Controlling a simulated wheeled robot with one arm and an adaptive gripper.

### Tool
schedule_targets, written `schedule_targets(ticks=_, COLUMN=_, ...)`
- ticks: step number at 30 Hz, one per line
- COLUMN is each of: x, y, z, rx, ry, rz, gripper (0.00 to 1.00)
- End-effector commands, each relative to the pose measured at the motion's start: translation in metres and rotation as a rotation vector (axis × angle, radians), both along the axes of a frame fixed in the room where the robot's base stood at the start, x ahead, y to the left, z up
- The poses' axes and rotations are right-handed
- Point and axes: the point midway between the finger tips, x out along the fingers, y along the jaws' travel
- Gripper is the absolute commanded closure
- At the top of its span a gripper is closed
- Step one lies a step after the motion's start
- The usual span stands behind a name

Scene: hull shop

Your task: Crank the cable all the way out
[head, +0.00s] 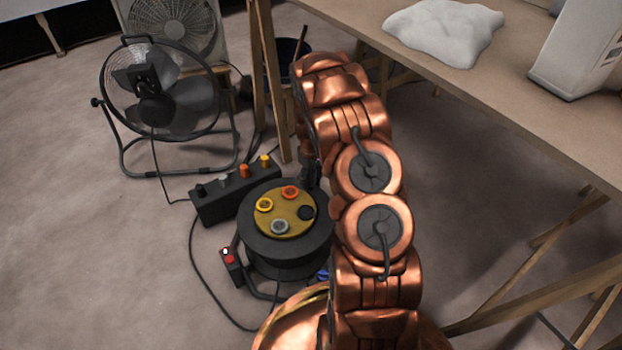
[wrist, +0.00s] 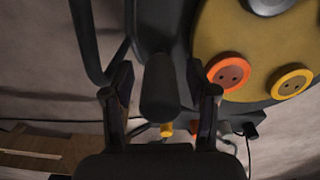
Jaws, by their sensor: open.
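The cable reel stands on the floor left of my arm in the head view, a black drum (head: 262,247) with a mustard-yellow disc (head: 283,222) on top carrying coloured sockets. In the wrist view the disc (wrist: 222,45) is at the upper right. A dark, rounded crank handle (wrist: 159,85) stands beside the disc. My gripper (wrist: 161,92) is open, with one finger on each side of the handle; I cannot tell whether either touches it. In the head view my gripper is mostly hidden by my arm, at the reel's far right edge. A black cable (head: 205,285) lies on the floor.
A long black box (head: 235,193) with coloured tops sits behind the reel. A small box with a red button (head: 232,262) is at its left. A floor fan (head: 160,95) stands farther back. A wooden workbench (head: 480,95) is at the right. Floor at left is clear.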

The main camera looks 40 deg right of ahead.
Motion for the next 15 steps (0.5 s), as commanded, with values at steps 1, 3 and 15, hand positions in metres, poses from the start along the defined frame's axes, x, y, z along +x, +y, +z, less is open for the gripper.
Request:
schedule_targets(ticks=1, x=0.0, y=-0.0001, z=0.0004, rx=0.0, ry=0.0, rz=0.0, gripper=0.42)
schedule_targets(ticks=3, x=0.0, y=-0.0001, z=0.0006, rx=0.0, ry=0.0, rz=0.0, gripper=0.42)
schedule_targets(ticks=15, x=-0.0001, y=0.0, z=0.0005, rx=0.0, ry=0.0, rz=0.0, gripper=0.8)
